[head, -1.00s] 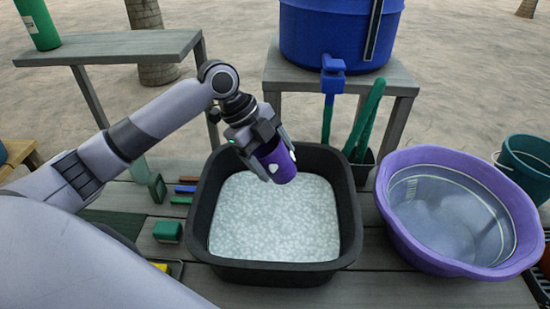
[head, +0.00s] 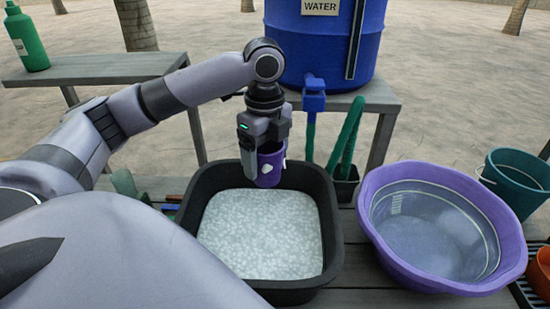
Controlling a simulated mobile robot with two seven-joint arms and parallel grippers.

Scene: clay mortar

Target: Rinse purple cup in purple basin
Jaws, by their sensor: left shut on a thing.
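My left gripper (head: 264,140) is shut on the purple cup (head: 270,168), which has white patches on its side. It holds the cup above the back part of a black tub (head: 334,235) filled with white suds. The cup looks upright, and the gripper hides part of it. The purple basin (head: 376,232) stands to the right of the black tub and holds clear, greyish water. My left gripper and the cup are apart from the basin. My right gripper is not in view.
A blue water barrel (head: 322,45) with a tap (head: 314,95) stands on a bench behind the tub. Green-handled tools (head: 347,138) stand in a black holder beside it. A teal bucket (head: 518,180) is at the right. A green bottle (head: 26,40) stands on the left bench.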

